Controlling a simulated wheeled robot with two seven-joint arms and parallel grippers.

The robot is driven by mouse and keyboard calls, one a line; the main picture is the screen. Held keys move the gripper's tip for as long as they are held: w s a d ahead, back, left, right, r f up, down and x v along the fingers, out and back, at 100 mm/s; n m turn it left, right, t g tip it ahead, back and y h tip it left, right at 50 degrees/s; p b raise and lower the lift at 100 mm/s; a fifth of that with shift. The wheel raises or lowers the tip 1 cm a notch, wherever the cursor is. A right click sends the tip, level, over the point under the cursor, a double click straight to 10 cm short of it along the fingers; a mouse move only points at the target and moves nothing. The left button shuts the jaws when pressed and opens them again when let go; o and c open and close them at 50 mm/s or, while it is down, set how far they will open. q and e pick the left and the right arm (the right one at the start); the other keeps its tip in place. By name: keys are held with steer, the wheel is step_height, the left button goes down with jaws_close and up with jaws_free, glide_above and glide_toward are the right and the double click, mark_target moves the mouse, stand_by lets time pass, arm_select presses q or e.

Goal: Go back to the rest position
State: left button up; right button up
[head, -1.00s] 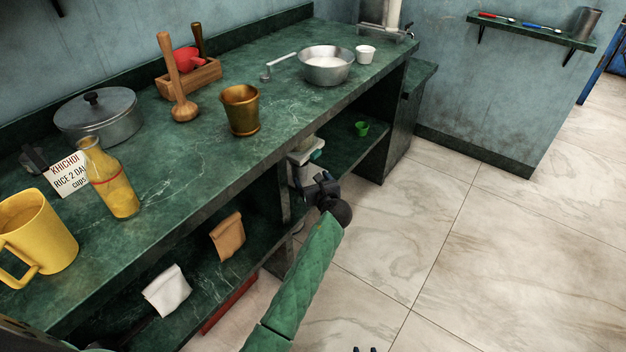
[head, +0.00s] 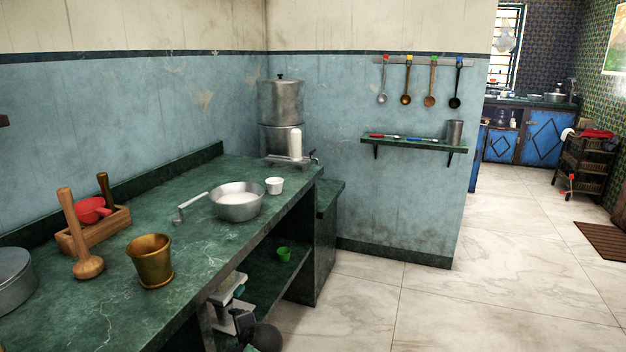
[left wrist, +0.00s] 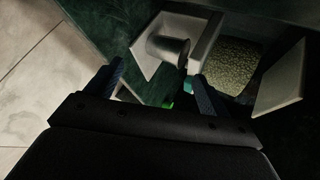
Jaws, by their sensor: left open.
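My left gripper (head: 242,322) shows at the lower middle of the head view, beside the open front of the counter. In the left wrist view the left gripper (left wrist: 156,82) is open, its two blue-dark fingers apart with nothing held between them. Beyond the fingertips are a metal cup (left wrist: 168,46) and a white open box holding greenish grains (left wrist: 234,66). The cup appears apart from the fingers. A pale box-like item (head: 228,286) shows just behind the gripper in the head view. My right gripper is in neither current view.
The green counter (head: 110,315) holds a brass pot (head: 151,262), a steel bowl (head: 238,205), a white cup (head: 274,185) and a wooden pestle (head: 78,235). A green cup (head: 284,254) is on the shelf below.

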arm_select(q)
steer(key=s+d+r+n+g+h+p, duration=0.1)
steer(key=s+d+r+n+h+p, duration=0.3)
steer(key=s, duration=0.7)
steer(key=s+d+r+n+g+h+p, duration=0.2)
steer(key=s+r+p, duration=0.3)
steer(key=s, duration=0.6)
steer(key=s+d+r+n+g+h+p, duration=0.1)
steer(key=s+d+r+n+h+p, duration=0.3)
steer(key=s, duration=0.7)
steer(key=s+a+m+g+p, duration=0.1)
steer(key=s+p, duration=0.6)
steer(key=s, duration=0.7)
steer(key=shift+s+a+f+g+y, duration=0.2)
steer(key=shift+a+f+g+y, duration=0.25)
steer(key=shift+g, duration=0.55)
arm_select(e)
steer(key=s+d+r+g, duration=0.1)
steer(key=d+r, duration=0.1)
steer(key=r, duration=1)
steer(key=s+d+r+g+h, duration=0.1)
steer(key=s+d+r, duration=0.1)
steer(key=r, duration=1.1)
steer(key=s+d+r+g, duration=0.1)
steer(key=s+d+r, duration=0.1)
steer(key=r, duration=1)
steer(key=shift+d+r+h, duration=0.25)
steer(key=shift+d+h, duration=0.05)
steer(key=shift+d, duration=0.5)
